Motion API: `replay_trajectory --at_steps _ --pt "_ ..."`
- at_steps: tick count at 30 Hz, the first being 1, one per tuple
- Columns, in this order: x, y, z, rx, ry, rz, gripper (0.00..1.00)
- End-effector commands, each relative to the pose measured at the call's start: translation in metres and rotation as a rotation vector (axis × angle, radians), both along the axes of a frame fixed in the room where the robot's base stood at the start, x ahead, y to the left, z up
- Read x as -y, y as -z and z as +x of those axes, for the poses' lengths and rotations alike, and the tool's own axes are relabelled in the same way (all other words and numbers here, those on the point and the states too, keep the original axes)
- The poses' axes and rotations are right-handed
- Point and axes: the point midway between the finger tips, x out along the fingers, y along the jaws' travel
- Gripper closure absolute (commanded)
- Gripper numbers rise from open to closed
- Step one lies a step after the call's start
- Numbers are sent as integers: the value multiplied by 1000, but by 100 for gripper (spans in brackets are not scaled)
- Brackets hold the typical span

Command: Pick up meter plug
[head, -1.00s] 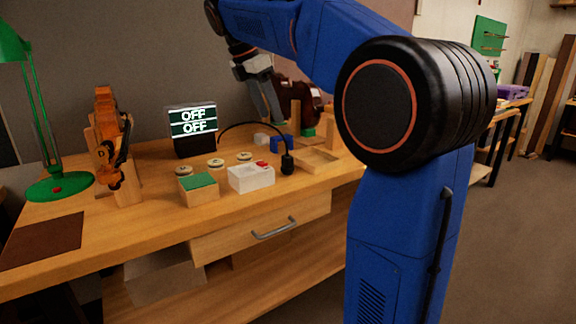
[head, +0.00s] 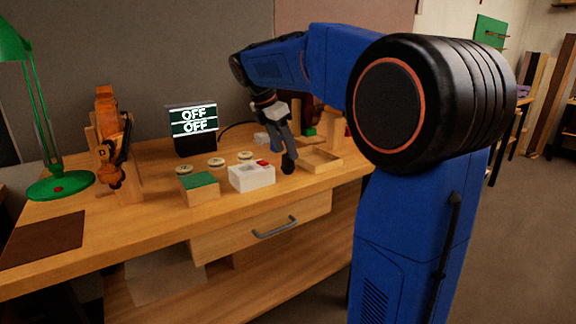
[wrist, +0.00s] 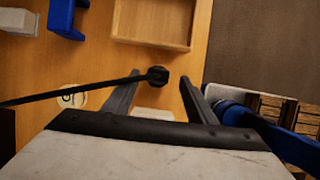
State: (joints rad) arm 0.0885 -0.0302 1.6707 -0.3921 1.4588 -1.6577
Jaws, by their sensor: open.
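The meter plug (wrist: 158,75) is a small black plug on the end of a black cable. In the wrist view it shows at the fingertips, between the two grey fingers of my gripper (wrist: 160,84). The fingers stand open with a gap on either side of it. In the head view my gripper (head: 289,160) reaches down at the right of the white box (head: 250,180). The dark plug (head: 288,170) shows low there, partly covered by the fingers.
A shallow wooden tray (head: 318,161) lies just right of my gripper. A green-topped box (head: 198,190) and several round discs (head: 216,163) are to the left. A blue block (wrist: 62,18) stands near the cable. A green lamp (head: 60,187) is at the far left.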

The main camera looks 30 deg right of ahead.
Motion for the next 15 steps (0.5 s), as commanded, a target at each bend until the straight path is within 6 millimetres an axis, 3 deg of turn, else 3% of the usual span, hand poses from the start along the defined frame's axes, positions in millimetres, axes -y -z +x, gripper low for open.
replay_trajectory --at_steps 7,15 --pt "13 30 3 -3 1 0 48" --pt "16 37 4 0 0 0 48"
